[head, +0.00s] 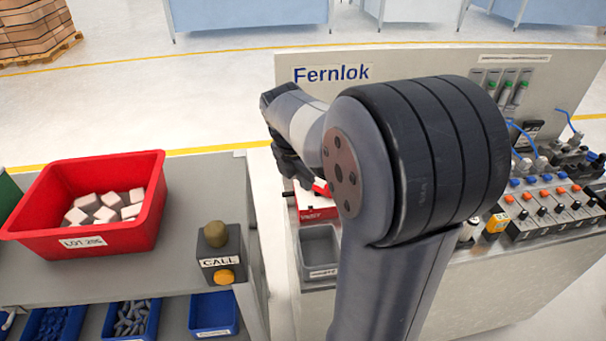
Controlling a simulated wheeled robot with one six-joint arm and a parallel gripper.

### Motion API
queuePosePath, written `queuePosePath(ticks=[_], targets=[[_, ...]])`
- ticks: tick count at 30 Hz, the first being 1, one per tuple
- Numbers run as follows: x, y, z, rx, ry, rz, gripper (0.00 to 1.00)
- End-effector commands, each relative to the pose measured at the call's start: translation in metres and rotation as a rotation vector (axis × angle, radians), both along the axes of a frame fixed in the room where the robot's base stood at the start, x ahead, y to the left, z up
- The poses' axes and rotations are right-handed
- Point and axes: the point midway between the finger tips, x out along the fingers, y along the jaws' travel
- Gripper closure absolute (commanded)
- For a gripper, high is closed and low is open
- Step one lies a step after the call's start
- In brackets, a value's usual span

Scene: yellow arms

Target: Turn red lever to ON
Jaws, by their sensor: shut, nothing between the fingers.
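A red box-like part (314,213) with a white-lettered label, too small to read, sits at the left end of the Fernlok bench. A small red piece (321,187) shows just above it, beside my arm. It may be the lever's handle, but my arm hides most of it, and its ON or OFF position cannot be told. My gripper (302,179) is dark, points down just above and left of the red part, and is shut and empty. I cannot tell whether it touches the red piece.
The Fernlok panel (420,62) stands behind; my arm covers the bench's middle. A grey bin (319,250) is in front of the red part. Valves and buttons (545,205) crowd the right. A left table holds a red crate (95,240) of blocks and a CALL box (217,255).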

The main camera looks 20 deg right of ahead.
Motion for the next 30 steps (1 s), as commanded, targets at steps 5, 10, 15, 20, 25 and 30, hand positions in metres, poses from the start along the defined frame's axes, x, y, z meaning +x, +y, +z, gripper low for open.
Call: queuePosePath(ticks=[5,10,15,20,25,30], targets=[[0.002,-0.01,-0.041,0.001,0.006,-0.002,1.0],[0.008,-0.024,-0.06,0.001,0.001,-0.006,1.0],[0.016,-0.044,-0.06,0.001,0.0,-0.004,1.0],[0.019,-0.051,-0.061,0.002,-0.001,-0.003,1.0],[0.019,-0.052,-0.061,0.001,-0.001,-0.002,1.0],[0.019,-0.052,-0.061,0.001,-0.001,-0.001,1.0]])
